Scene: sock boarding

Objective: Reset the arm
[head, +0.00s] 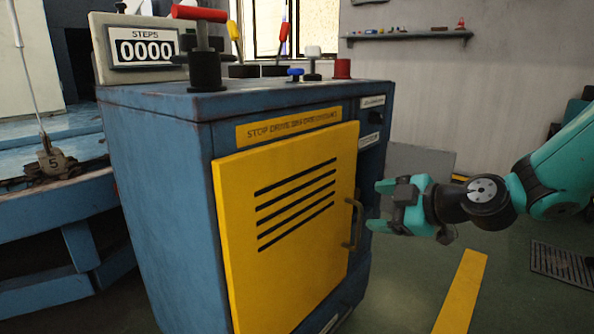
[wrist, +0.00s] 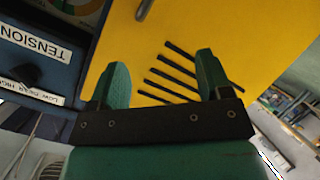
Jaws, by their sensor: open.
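My gripper (head: 378,207) is in the right half of the head view, at the end of my teal arm. It is level with the yellow cabinet door and just right of its handle (head: 352,224). In the wrist view my gripper (wrist: 162,75) has its two green fingers wide apart with nothing between them. The door (head: 290,255) also shows in the head view, standing slightly proud of the blue cabinet (head: 165,190). I cannot tell the exact gap between fingers and door.
A tension dial panel (wrist: 45,50) is at the left of the wrist view. A blue machine (head: 50,205) stands left. Floor right of the cabinet looks open.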

